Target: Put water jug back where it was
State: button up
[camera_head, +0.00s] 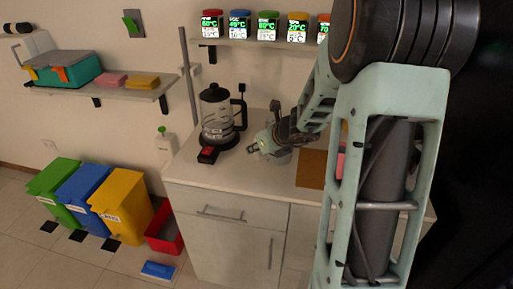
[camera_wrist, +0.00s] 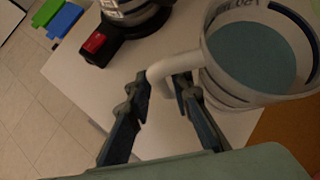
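The water jug (camera_wrist: 225,95) is a pale see-through vessel with dark lettering and bluish water, at the upper right of the wrist view. Its white handle (camera_wrist: 162,70) points toward my gripper (camera_wrist: 162,82). The two fingers are spread apart on either side of the handle, with a gap between them; I see no clear grip on it. In the head view my gripper (camera_head: 258,147) is low over the counter, right of the kettle, and the jug is mostly hidden by my arm.
A glass kettle (camera_head: 217,118) with a red switch stands on the counter (camera_head: 210,172) to the left. A brown board (camera_head: 311,169) lies to the right. Spice dispensers (camera_head: 268,26) line the shelf above. Colored bins (camera_head: 122,200) stand on the floor at left.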

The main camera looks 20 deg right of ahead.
jog(key=shift+o, duration=0.4)
jog(key=shift+r, duration=0.1)
jog(key=shift+r, duration=0.2)
jog(key=p+v, duration=0.3)
jog(key=v, duration=0.8)
jog(key=shift+s+r+p, duration=0.15)
jog(key=shift+s+p, duration=0.2)
jog(key=shift+p, duration=0.05)
jog(key=shift+d, duration=0.15)
